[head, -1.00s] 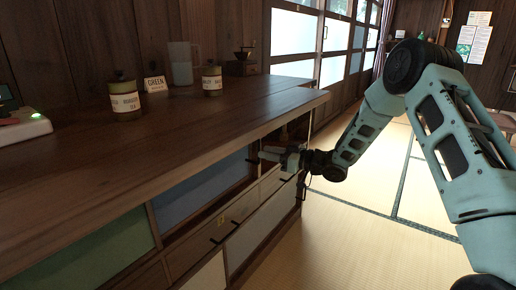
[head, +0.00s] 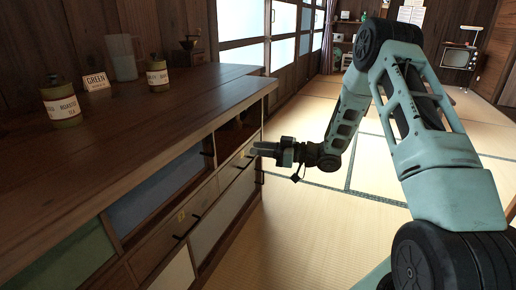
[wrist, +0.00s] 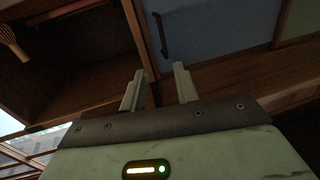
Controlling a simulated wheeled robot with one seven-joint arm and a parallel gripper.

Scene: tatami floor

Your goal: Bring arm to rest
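My gripper (head: 264,151) is at the end of my pale green arm, beside the right part of the wooden cabinet front (head: 150,243). In the wrist view, my gripper (wrist: 158,88) shows two fingers standing apart with nothing between them. Beyond the fingers are a blue panel (wrist: 205,35) with a dark handle (wrist: 161,36) and an open dark compartment (wrist: 70,65). In the head view the arm is bent, its elbow high and its forearm reaching down and left. I cannot tell whether the fingertips touch the cabinet.
The tatami floor (head: 310,235) right of the cabinet is clear. A small television (head: 459,57) stands far right.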

